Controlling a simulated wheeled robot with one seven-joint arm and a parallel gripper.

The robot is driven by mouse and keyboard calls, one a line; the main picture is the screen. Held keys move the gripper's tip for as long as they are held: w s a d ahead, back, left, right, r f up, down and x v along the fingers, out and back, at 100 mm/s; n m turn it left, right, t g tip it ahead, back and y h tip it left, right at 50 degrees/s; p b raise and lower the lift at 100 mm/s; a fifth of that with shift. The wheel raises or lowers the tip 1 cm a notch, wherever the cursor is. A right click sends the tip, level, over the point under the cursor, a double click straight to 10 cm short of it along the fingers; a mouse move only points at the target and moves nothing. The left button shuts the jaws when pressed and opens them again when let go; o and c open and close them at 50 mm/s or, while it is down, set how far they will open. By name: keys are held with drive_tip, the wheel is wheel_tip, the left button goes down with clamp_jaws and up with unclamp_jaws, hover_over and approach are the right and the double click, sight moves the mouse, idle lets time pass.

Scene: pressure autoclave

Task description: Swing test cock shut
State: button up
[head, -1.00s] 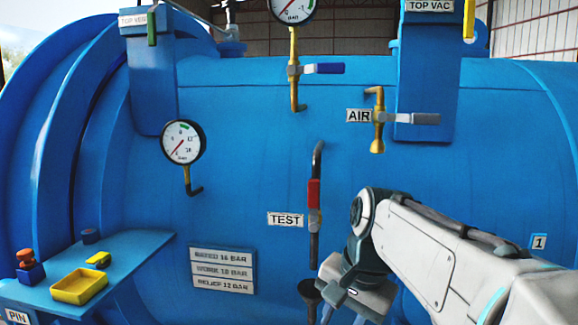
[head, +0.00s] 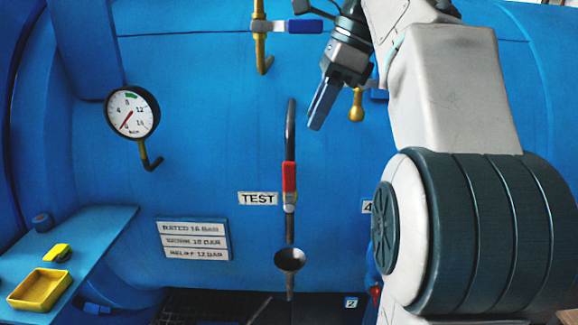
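The test cock (head: 289,178) is in the middle of the head view, on a dark vertical pipe (head: 291,130) beside the TEST label (head: 258,198). Its red handle stands upright, in line with the pipe. A dark funnel (head: 290,259) sits below the pipe's lower end. My gripper (head: 317,120) is above and to the right of the red handle in the picture, apart from it, with its fingers pointing down and left. The fingers overlap in this view, so their gap is hidden. I see nothing held between them.
A blue-handled valve (head: 305,27) on a yellow pipe is close to my gripper at the top. A gauge (head: 132,112) is at the left. A blue shelf (head: 95,235) holds a yellow tray (head: 40,290). My arm hides much of the right side.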

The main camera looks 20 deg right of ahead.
sight(292, 162)
drive_tip(key=b+x, duration=0.1)
drive_tip(key=x, duration=1.1)
clamp_jaws()
